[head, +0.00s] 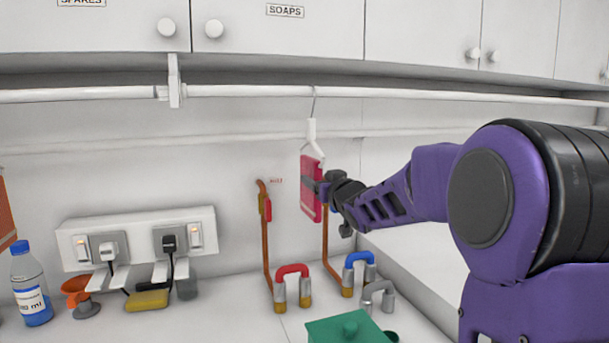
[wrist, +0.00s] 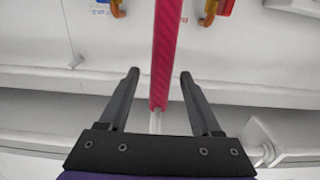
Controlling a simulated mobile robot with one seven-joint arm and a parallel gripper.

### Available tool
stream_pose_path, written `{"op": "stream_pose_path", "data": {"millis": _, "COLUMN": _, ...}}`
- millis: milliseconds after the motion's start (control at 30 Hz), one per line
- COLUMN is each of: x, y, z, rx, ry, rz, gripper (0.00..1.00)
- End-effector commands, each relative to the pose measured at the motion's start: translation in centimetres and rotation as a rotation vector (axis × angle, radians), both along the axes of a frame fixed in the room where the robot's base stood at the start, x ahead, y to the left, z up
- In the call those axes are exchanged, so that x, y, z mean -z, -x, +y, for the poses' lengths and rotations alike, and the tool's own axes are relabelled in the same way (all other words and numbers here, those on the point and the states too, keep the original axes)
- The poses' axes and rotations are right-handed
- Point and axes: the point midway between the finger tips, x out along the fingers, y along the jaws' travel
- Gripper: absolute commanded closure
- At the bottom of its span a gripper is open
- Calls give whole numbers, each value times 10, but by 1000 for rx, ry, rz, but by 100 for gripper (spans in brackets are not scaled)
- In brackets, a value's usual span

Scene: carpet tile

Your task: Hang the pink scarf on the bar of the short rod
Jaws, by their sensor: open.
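The pink scarf (head: 311,187) hangs folded on a white hanger (head: 311,130). The hanger's thin hook goes up to the white bar (head: 400,94) under the cabinets, right of a white bracket (head: 174,80). My gripper (head: 318,187) is at the scarf's right side in the head view. In the wrist view the scarf (wrist: 166,50) shows edge-on as a pink strip between the two dark fingers of my gripper (wrist: 159,76). The fingers are open, with a gap on each side of it. I cannot tell which bar section is the short rod.
Cabinets (head: 420,30) run above the bar. Below stand a red-handled piece (head: 293,272), a blue-handled piece (head: 359,262) and a green box (head: 345,330). Orange pipes (head: 267,240) rise near the scarf. Sockets (head: 140,238) and a bottle (head: 31,290) are at left.

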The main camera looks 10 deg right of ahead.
Motion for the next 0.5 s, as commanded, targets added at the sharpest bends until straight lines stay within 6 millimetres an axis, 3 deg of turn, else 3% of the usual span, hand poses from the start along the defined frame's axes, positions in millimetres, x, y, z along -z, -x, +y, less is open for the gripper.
{"op": "stream_pose_path", "data": {"millis": 200, "x": 0, "y": -39, "z": 9, "rx": -2, "ry": -3, "rz": 2, "gripper": 35}}
{"op": "stream_pose_path", "data": {"millis": 500, "x": 0, "y": -62, "z": 13, "rx": -1, "ry": 0, "rz": 1, "gripper": 35}}
